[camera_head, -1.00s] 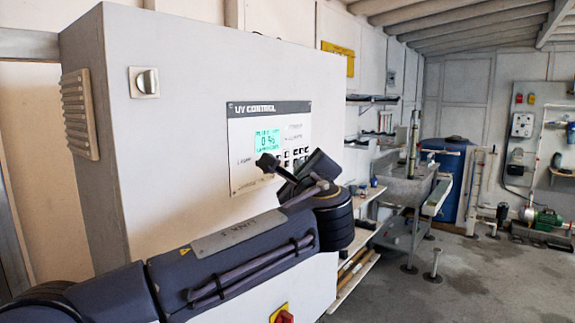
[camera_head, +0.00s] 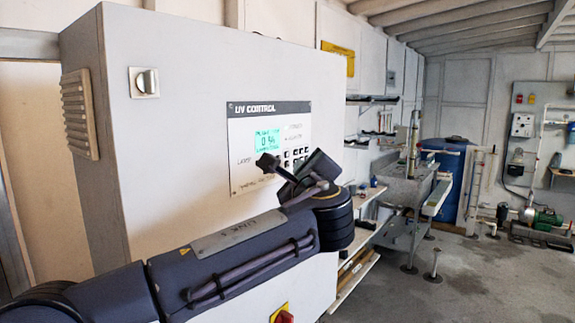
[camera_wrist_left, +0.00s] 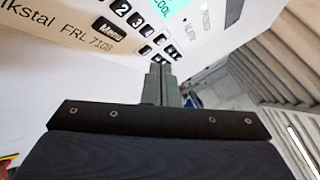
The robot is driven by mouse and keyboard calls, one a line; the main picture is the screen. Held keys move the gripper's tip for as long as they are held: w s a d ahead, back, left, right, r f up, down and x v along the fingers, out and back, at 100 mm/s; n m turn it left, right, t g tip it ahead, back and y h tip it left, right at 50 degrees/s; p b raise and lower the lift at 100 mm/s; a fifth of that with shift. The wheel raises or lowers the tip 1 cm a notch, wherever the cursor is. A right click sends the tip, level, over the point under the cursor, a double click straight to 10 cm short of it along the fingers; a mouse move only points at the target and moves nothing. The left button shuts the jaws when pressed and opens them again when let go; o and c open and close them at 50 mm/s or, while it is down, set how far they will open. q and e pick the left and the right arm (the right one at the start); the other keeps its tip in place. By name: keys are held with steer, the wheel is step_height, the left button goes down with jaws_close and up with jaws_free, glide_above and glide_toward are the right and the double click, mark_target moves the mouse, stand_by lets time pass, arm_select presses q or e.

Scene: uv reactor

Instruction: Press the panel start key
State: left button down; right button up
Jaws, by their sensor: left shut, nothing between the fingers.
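The control panel (camera_head: 243,165), headed "UV CONTROL", is on the front of a large white cabinet, with a lit green display (camera_head: 269,140). Its small dark keys (camera_head: 296,157) are partly covered by my left wrist in the head view. My left gripper (camera_head: 318,166) is in front of the panel's lower right; its fingertips are hidden there. In the left wrist view the fingers (camera_wrist_left: 160,72) are together and empty, close to the lower right keys (camera_wrist_left: 158,57). I cannot tell whether they touch. The start key's label is not readable. My right gripper is not seen.
The cabinet (camera_head: 180,110) has a knob (camera_head: 145,82) at upper left and a red switch (camera_head: 284,316) on yellow low down. A sink bench (camera_head: 405,190) and blue barrel (camera_head: 445,170) stand behind at right. The floor (camera_head: 400,300) at right is mostly clear.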

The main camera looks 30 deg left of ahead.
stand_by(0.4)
arm_select(q)
steer(key=shift+a, duration=0.45)
steer(key=shift+w+a, duration=0.1)
steer(key=shift+a, duration=0.15)
stand_by(0.4)
steer(key=shift+d, duration=0.7)
steer(key=shift+s+d+p, duration=0.25)
steer(key=shift+d, duration=1)
steer(key=shift+s+d+p, duration=0.2)
steer(key=shift+d+p, duration=0.05)
steer(key=shift+d, duration=1)
